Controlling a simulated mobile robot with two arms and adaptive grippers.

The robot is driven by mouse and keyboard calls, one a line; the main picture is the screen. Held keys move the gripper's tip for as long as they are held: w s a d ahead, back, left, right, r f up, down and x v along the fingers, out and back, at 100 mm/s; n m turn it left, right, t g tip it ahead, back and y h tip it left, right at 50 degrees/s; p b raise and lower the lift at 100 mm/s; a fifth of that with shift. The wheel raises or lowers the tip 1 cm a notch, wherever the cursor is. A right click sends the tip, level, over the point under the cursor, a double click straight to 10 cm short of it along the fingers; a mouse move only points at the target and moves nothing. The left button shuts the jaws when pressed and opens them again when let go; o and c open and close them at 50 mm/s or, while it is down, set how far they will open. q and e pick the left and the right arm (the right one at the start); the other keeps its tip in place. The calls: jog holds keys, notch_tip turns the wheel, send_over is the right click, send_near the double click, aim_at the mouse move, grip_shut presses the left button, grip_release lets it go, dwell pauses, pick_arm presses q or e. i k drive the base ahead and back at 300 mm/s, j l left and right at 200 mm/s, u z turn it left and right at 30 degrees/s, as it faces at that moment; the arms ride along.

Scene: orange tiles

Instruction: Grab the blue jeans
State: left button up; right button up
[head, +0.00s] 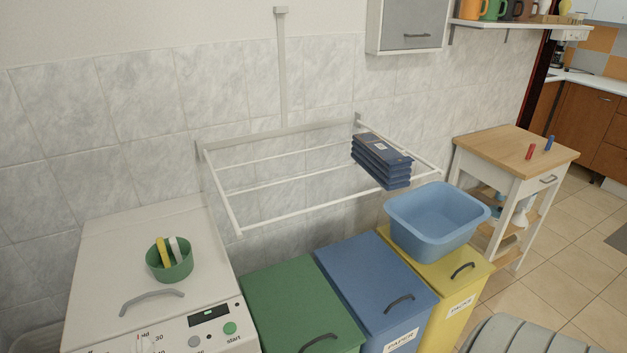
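The blue jeans (381,163) are a folded, dark blue stack with a small light label on top. They rest across the bars at the right end of the white wall-mounted drying rack (290,212). Nothing touches them apart from the rack. Neither of my grippers shows in the head view.
A light blue basin (436,226) stands on the yellow bin (437,268), just below and right of the jeans. Blue (369,283) and green (296,302) bins stand beside it. A washing machine (112,254) with a green bowl (170,265) is left; a wooden-topped cart (515,148) is right.

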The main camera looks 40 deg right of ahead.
aim_at(387, 166)
jog(key=z, duration=1.75)
